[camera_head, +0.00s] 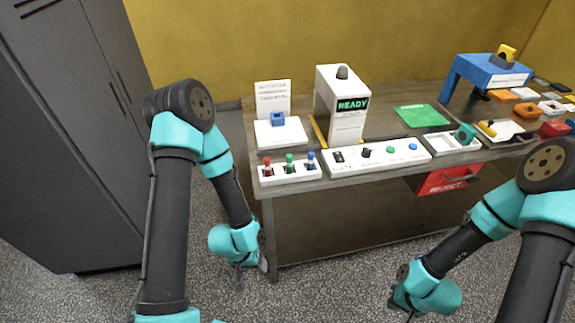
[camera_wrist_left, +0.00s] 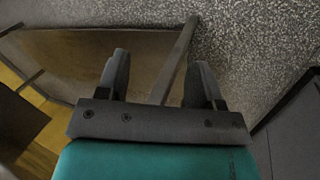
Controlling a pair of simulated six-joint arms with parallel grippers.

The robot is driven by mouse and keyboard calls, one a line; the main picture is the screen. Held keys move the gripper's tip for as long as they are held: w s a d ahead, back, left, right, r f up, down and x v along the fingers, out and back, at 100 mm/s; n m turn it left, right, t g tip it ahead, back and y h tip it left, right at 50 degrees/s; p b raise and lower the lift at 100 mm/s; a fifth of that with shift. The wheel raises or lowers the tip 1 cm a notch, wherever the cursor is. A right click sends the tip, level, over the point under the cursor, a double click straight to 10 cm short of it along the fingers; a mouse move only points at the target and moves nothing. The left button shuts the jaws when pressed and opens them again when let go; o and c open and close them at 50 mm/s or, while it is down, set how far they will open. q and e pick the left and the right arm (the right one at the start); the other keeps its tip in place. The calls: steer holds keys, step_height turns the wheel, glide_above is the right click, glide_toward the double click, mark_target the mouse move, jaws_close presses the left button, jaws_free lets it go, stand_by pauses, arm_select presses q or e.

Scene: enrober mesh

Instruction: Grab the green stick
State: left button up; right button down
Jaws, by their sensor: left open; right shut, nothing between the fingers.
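The green stick (camera_head: 290,161) stands upright in a white holder (camera_head: 289,178) at the table's front left corner, between a red stick (camera_head: 267,165) and a blue stick (camera_head: 311,160). My left gripper (camera_head: 251,279) hangs low beside the table's front left leg, below and left of the holder. In the left wrist view my left gripper (camera_wrist_left: 160,62) is open with nothing between its fingers; no stick shows there. My right gripper (camera_head: 398,311) is low in front of the table, shut and empty, partly cut off by the lower edge.
A white control panel (camera_head: 375,158) with a dark knob and buttons sits right of the holder. Behind are a white stand with a blue block (camera_head: 278,119) and a READY machine (camera_head: 342,105). A red REJECT bin (camera_head: 447,179) hangs at the front. Grey cabinets (camera_head: 60,130) stand left.

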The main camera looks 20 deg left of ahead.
arm_select(q)
steer(key=shift+c, duration=0.2)
steer(key=shift+c, duration=0.7)
